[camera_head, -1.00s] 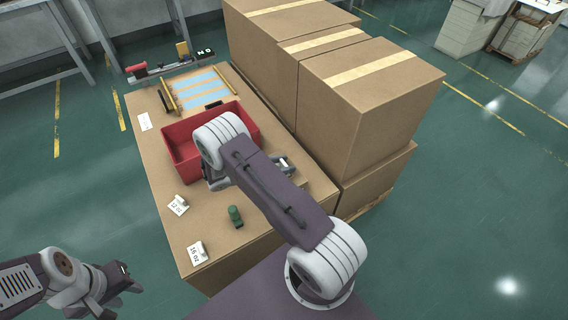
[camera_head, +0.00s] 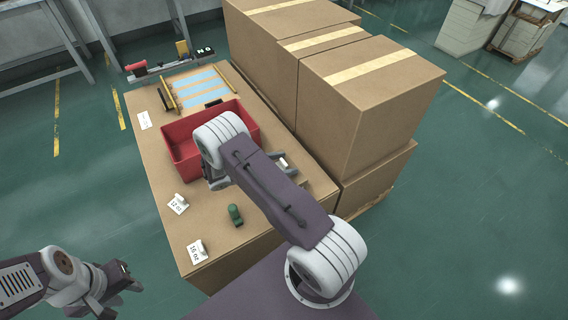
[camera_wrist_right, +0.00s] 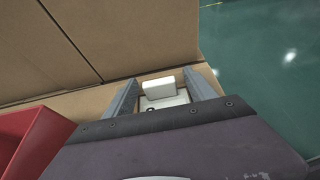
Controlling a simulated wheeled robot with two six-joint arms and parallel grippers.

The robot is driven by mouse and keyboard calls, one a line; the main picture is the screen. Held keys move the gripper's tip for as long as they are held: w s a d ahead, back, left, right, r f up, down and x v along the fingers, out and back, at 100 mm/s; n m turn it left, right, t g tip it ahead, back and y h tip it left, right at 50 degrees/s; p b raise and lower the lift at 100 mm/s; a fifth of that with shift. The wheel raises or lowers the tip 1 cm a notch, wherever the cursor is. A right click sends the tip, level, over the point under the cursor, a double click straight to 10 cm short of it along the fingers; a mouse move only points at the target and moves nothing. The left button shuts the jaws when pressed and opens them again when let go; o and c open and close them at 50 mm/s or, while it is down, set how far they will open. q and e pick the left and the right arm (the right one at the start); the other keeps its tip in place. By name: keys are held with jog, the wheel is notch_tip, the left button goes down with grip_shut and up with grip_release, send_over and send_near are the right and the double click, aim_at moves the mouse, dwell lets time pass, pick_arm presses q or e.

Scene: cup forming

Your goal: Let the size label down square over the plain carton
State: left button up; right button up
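A small white size label (camera_wrist_right: 164,102) with a raised white grip block (camera_wrist_right: 158,88) is between the fingers of my right gripper (camera_wrist_right: 160,82) in the right wrist view. The fingers are spread, with a narrow gap showing on each side of the block. The label's print is mostly hidden. In the head view my right gripper (camera_head: 288,168) is low beside the red bin, partly behind my arm. My left gripper (camera_head: 130,277) is open and empty at the lower left. Brown taped cartons (camera_head: 370,85) stand at the right; which one is the plain carton I cannot tell.
The brown work surface (camera_head: 160,165) carries a red bin (camera_head: 181,137), a "12 oz" label (camera_head: 178,204), a "16 oz" label (camera_head: 197,252) and a green object (camera_head: 235,214). A blue-striped frame (camera_head: 200,88) lies at the back. The carton stack walls off the right side.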

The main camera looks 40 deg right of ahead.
jog(key=p+v, duration=0.1)
jog(key=v, duration=0.8)
jog(key=shift+p, duration=0.35)
